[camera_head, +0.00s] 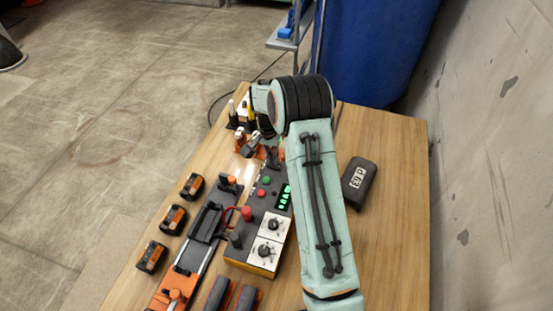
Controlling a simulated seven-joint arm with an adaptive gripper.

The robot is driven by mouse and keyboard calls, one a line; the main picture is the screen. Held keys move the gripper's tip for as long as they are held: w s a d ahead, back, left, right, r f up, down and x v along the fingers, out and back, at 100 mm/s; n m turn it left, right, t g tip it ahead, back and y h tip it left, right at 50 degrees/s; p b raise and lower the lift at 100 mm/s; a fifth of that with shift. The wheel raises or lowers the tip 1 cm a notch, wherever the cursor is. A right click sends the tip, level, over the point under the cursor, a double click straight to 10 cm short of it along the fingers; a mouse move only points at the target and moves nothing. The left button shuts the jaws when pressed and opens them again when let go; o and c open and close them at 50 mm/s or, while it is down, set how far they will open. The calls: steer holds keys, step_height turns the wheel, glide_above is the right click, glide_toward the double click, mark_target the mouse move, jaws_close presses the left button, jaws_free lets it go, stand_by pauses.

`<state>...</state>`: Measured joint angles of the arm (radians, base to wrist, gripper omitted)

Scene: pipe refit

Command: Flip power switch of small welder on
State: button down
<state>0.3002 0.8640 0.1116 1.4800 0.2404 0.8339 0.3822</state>
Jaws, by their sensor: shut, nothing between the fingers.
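The small welder appears to be the grey box with a yellow base (236,259) on the wooden table, left of my arm. Its top carries a green lit display (283,198), red and green buttons, a red knob (247,213) and two white dial plates (268,245). I cannot tell which control is the power switch or how it is set. My gripper (251,149) is small in the view, beyond the box's far end and partly hidden by my arm. It is shut and holds nothing.
Several orange-black blocks (173,218) line the table's left side beside a long orange-black clamp-like tool (200,236). Upright bottle-like items (250,112) stand at the far end. A dark case (358,183) lies right of my arm. A concrete wall (490,150) rises at right.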

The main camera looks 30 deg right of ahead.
step_height(320, 180, up, 14)
steer(key=s+d, duration=0.1)
steer(key=shift+s+d, duration=0.15)
steer(key=shift+s, duration=0.05)
stand_by(0.4)
steer(key=shift+f, duration=0.1)
step_height(320, 180, up, 10)
steer(key=f+n+t, duration=0.1)
steer(key=t, duration=0.1)
glide_above(279, 167)
steer(key=s+a, duration=0.1)
steer(key=a, duration=0.3)
steer(key=s+a+r+n+t, duration=0.1)
steer(key=s+a+r+n, duration=0.1)
steer(key=s+a+r, duration=0.45)
steer(key=s+a+f+n, duration=0.1)
steer(key=s+f+n, duration=0.1)
steer(key=s+f, duration=0.2)
steer(key=s+a+f+n+g+y, duration=0.1)
steer(key=s+a+f+n, duration=0.1)
steer(key=s, duration=0.8)
steer(key=s+a+f+n+g, duration=0.1)
steer(key=s+a+f+n, duration=0.1)
steer(key=s+f, duration=0.3)
steer(key=shift+s+f+n+y, duration=0.35)
steer(key=shift+s+n, duration=0.25)
steer(key=shift+s, duration=0.45)
